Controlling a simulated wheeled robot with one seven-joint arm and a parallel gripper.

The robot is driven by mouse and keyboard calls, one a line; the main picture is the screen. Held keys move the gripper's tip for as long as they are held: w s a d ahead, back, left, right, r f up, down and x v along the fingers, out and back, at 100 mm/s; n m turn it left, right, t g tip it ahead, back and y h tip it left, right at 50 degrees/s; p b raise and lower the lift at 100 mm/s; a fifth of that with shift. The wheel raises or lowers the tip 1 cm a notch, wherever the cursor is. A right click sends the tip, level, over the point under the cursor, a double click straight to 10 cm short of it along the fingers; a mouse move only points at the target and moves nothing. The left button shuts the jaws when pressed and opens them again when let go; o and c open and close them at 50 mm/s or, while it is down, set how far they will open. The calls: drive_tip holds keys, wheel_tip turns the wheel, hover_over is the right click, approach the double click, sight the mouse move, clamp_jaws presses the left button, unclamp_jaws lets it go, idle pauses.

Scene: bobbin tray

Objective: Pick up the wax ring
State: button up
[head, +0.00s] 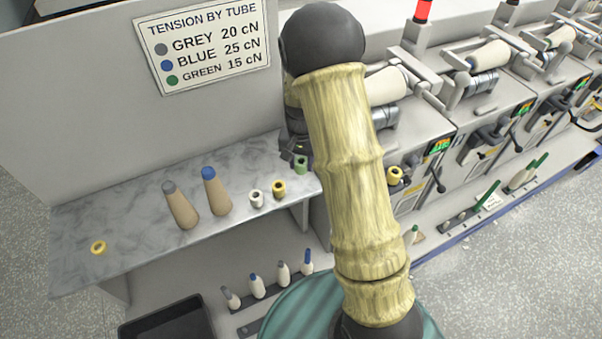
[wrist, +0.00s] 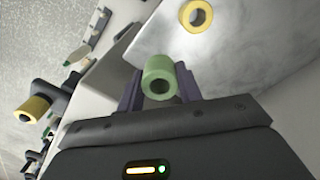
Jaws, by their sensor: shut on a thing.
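A green wax ring (head: 301,164), a short hollow cylinder, is at the right end of the marble shelf, partly beside my arm. In the wrist view the green ring (wrist: 159,77) sits between the two fingers of my gripper (wrist: 160,88), which is shut on it. The head view does not show clearly whether the ring touches the shelf. A yellow ring (head: 279,188) and a white ring (head: 257,198) stand on the shelf to its left. Another yellow ring (head: 98,247) lies at the shelf's left end. My arm hides most of my gripper in the head view.
Two tan cones, one grey-tipped (head: 181,207) and one blue-tipped (head: 215,192), stand on the marble shelf (head: 135,215). A yellow ring (head: 394,175) is on the winding machine at right. A tension sign (head: 203,45) hangs behind. The shelf's left part is mostly clear.

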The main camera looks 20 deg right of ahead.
wheel_tip(320, 180, up, 3)
drive_tip(key=shift+r, duration=0.1)
drive_tip(key=shift+f, duration=0.2)
idle(0.4)
